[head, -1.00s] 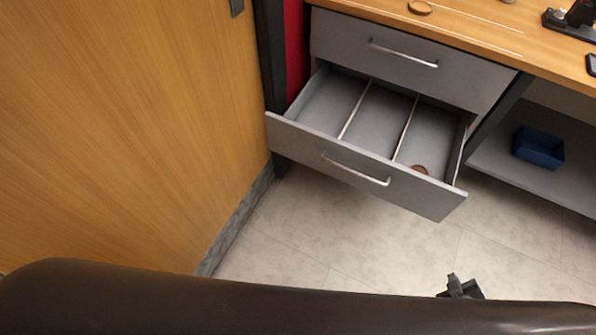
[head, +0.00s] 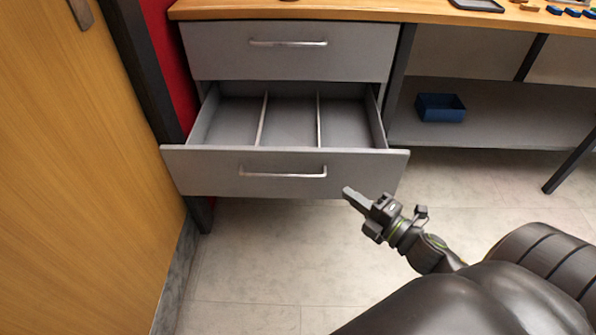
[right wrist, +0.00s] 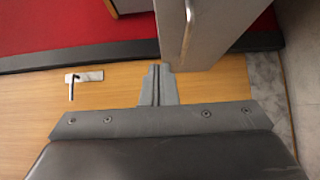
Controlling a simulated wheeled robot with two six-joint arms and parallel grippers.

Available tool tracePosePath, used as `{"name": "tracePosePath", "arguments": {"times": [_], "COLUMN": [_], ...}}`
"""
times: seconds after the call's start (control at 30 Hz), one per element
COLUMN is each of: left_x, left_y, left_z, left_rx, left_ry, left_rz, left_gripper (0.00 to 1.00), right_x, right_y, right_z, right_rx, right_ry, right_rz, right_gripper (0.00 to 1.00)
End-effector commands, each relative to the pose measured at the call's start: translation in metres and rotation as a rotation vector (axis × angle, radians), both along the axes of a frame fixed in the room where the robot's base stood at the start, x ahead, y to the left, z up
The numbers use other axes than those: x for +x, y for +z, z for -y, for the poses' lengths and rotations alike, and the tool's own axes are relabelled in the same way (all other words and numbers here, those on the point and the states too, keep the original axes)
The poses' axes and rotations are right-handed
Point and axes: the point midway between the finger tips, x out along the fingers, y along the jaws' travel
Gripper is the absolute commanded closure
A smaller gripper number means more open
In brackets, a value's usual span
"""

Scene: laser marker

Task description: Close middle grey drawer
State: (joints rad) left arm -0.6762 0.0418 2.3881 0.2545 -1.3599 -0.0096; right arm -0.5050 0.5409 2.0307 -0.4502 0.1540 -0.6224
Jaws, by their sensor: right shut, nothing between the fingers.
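The grey drawer (head: 222,182) stands pulled out below a shut top grey drawer (head: 222,58) in the head view. It has a silver bar handle (head: 283,173) and thin dividers making three compartments. My right gripper (head: 348,192) is shut and empty, just in front of the drawer's right front part, to the right of the handle. In the right wrist view, the shut fingers (right wrist: 158,70) show beside the grey drawer front (right wrist: 215,35) and its handle; I cannot tell if they touch. My left gripper is not in view.
A wooden worktop (head: 330,10) lies above the drawers. A wooden door (head: 75,190) stands close on the left, by a red panel (head: 165,60). A blue bin (head: 440,107) sits on the grey shelf (head: 490,125) at right. The floor in front is clear.

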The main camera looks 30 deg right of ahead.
Motion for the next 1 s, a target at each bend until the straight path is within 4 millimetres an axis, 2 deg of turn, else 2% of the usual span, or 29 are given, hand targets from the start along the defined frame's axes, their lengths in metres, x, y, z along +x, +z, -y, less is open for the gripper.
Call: {"name": "tracePosePath", "arguments": {"times": [0.17, 0.43, 0.87, 1.0], "left_x": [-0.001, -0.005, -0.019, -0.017], "left_y": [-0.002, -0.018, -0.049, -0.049], "left_z": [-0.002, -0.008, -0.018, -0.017], "left_rx": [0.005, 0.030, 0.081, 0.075], "left_ry": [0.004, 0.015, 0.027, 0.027], "left_rz": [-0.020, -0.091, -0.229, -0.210], "left_gripper": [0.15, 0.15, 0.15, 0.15], "right_x": [0.006, 0.026, 0.099, 0.117], "right_y": [0.004, 0.005, 0.004, 0.000], "right_z": [-0.001, -0.007, -0.025, -0.012], "right_rx": [-0.003, 0.000, 0.002, -0.003], "right_ry": [0.001, 0.001, 0.001, 0.002], "right_rz": [0.006, 0.003, 0.004, 0.003], "right_gripper": [1.00, 1.00, 1.00, 1.00]}}
